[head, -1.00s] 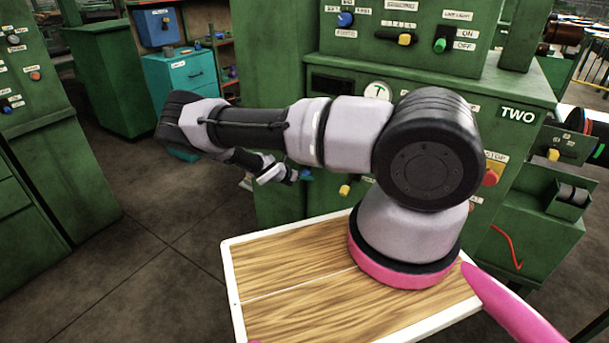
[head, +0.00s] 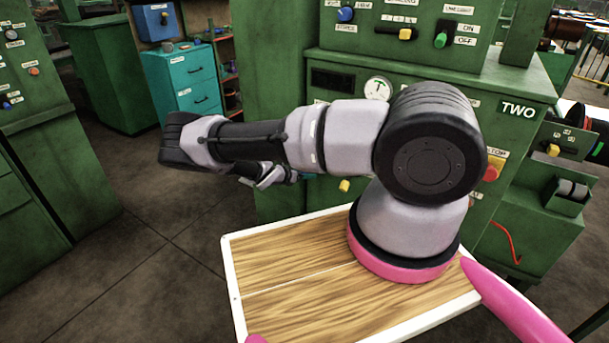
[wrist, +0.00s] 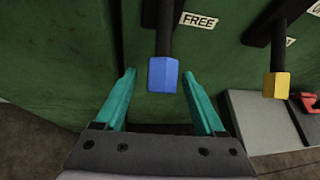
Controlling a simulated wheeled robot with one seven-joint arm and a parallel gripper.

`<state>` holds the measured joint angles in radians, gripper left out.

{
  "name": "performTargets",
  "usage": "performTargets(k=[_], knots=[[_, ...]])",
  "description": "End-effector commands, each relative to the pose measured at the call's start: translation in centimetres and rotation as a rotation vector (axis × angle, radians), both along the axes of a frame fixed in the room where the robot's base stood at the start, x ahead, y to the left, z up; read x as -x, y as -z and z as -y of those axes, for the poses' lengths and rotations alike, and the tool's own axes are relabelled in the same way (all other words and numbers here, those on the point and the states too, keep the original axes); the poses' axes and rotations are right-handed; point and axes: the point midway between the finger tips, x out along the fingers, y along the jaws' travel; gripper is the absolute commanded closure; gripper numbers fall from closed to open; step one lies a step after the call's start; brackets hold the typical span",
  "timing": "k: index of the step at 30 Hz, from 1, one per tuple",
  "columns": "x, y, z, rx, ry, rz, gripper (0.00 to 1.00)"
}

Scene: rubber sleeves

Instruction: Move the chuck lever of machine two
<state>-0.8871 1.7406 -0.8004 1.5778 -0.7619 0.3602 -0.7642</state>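Machine two (head: 430,70) is a green cabinet marked TWO, right of centre in the head view. In the wrist view, a black lever with a blue knob (wrist: 163,75) hangs beside a label reading FREE. A second lever with a yellow knob (wrist: 277,86) is to its right; a yellow knob (head: 345,185) also shows in the head view. No label naming the chuck is readable. My gripper (wrist: 158,77) is open, its teal fingers on either side of the blue knob, with gaps showing. Depth is hard to judge. My arm hides part of the machine's front in the head view.
Machine two's upper panel has a blue knob (head: 345,14), a yellow knob (head: 405,34) and a green switch (head: 440,40). A red stop button (head: 491,173) is behind my arm. A teal drawer cabinet (head: 185,80) stands behind. The floor at left is clear.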

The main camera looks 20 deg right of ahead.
Motion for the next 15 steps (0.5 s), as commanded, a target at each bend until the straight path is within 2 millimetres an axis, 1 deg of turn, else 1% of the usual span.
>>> performTargets(k=[8,11,15], knots=[[0.1,-0.2,-0.2,0.001,0.0,0.001,0.29],[0.6,-0.7,-1.1,0.0,0.0,0.0,0.29],[1.6,-2.0,-3.2,0.0,-0.001,0.002,0.29]])
